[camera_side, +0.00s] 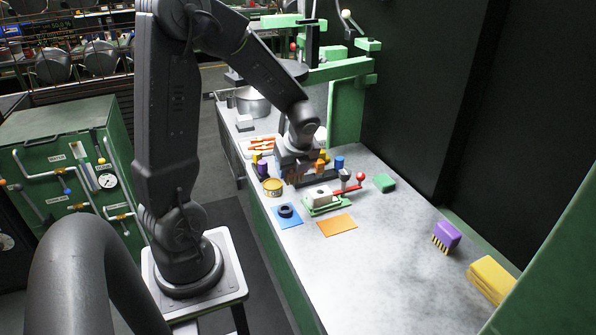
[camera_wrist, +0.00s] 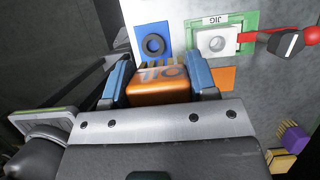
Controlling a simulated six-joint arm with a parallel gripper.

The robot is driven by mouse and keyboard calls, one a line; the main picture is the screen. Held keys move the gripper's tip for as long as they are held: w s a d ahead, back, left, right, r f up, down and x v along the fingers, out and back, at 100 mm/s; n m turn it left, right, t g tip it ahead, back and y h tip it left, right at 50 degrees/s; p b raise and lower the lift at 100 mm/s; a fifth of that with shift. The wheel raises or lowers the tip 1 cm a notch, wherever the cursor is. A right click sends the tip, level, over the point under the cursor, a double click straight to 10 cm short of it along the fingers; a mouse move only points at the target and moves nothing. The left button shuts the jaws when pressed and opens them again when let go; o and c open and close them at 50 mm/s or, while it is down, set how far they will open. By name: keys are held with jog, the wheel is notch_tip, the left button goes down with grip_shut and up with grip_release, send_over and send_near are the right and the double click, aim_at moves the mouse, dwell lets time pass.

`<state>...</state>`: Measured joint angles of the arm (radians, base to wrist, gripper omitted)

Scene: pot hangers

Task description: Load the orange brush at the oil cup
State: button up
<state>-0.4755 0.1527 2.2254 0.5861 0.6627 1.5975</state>
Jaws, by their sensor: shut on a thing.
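The orange brush (camera_wrist: 160,88) is between the two blue fingers of my gripper (camera_wrist: 160,80) in the wrist view. A round yellow tin (camera_side: 272,188), which looks like the oil cup, stands on the bench just left of and nearer than my gripper. I cannot make it out in the wrist view. The bristles' contact with anything cannot be told.
A blue mat with a dark ring (camera_side: 286,211), a green jig (camera_side: 325,201) with a red-knobbed lever and an orange mat (camera_side: 337,226) lie in front. A purple brush (camera_side: 446,236) and yellow block (camera_side: 493,279) stand right. A pot (camera_side: 253,102) is behind. The front bench is clear.

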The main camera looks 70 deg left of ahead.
jog(key=o, duration=0.4)
jog(key=shift+c, duration=1.4)
jog(key=a+f, duration=0.1)
jog(key=a, duration=0.2)
jog(key=s+a+f+y, duration=0.1)
jog(key=a, duration=0.3)
jog(key=a+f+g+y, duration=0.1)
jog(key=a+f, duration=0.1)
jog(key=a, duration=0.1)
jog(key=shift+s+a, duration=0.35)
jog(key=shift+s, duration=0.05)
jog(key=shift+a+f, duration=0.15)
jog(key=shift+f, duration=1.35)
jog(key=shift+s+a+f+t+h, duration=0.25)
jog(key=shift+t+h, duration=0.25)
jog(key=shift+h, duration=0.4)
